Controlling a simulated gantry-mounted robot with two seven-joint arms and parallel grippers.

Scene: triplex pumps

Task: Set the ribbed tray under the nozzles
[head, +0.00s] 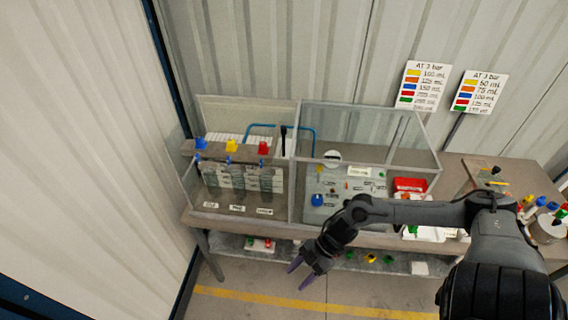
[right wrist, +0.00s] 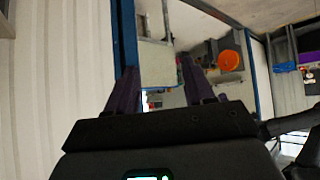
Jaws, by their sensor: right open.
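The pump station stands in the left half of a clear-walled case (head: 240,190). A blue knob (head: 200,143), a yellow knob (head: 232,146) and a red knob (head: 263,147) top its units. Small nozzles below them are too small to make out clearly. A white ribbed piece (head: 222,138) shows behind the knobs; I cannot tell whether it is the ribbed tray. My right gripper (head: 300,273) is open and empty, in front of the bench and below its top edge. Its spread fingers also show in the right wrist view (right wrist: 160,88). My left gripper is not in view.
The right half of the case holds a panel (head: 345,187) with small parts. Small coloured parts lie on the lower shelf (head: 320,256). Bottles (head: 543,205) crowd the far right. The floor in front is clear.

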